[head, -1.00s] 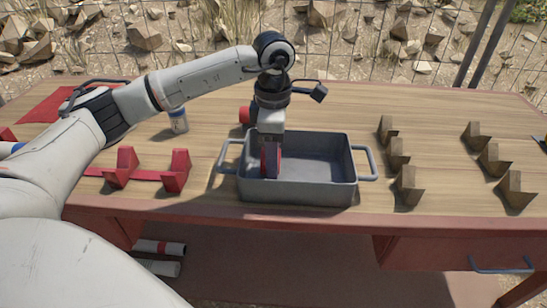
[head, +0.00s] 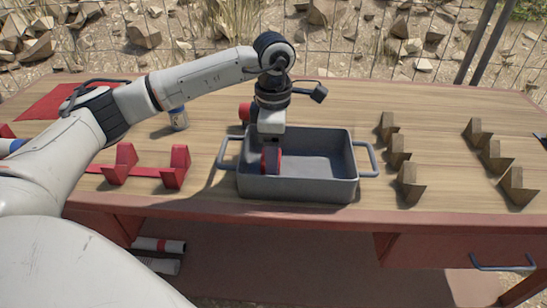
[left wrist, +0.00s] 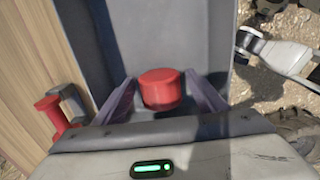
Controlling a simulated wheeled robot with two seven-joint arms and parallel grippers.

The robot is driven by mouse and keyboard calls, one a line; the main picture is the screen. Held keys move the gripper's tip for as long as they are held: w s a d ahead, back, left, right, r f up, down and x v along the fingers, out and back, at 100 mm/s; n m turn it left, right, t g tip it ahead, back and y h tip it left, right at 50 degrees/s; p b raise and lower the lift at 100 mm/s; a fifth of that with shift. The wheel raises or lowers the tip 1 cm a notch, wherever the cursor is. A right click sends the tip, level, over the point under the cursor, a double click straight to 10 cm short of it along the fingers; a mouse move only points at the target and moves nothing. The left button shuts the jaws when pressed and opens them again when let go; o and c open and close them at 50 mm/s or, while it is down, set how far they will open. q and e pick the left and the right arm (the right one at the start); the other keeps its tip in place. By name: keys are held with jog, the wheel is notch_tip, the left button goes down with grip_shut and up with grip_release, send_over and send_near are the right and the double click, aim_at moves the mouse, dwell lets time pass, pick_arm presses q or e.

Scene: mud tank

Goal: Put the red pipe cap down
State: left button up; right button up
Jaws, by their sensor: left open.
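The red pipe cap (left wrist: 161,89) is a short red cylinder, seen from above in the left wrist view between my left gripper's fingers. My left gripper (left wrist: 163,98) is open, with a finger on each side of the cap and narrow gaps between. In the head view my left gripper (head: 271,164) points straight down inside the left part of the grey tank (head: 300,188). The fingers and the cap overlap there. I cannot tell whether the cap touches the tank floor. A white and dark part at the right of the left wrist view looks like my right gripper (left wrist: 250,41).
Red V-shaped rests (head: 174,167) stand left of the tank, and several wooden ones (head: 410,183) stand right of it. A red piece (head: 245,112) lies behind the tank. A small jar (head: 179,120) stands behind the red rests. The tank's right part is empty.

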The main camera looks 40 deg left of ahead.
pick_arm(q)
notch_tip(320, 180, up, 13)
jog(key=p, duration=0.1)
jog(key=shift+r, duration=0.15)
dwell(0.7)
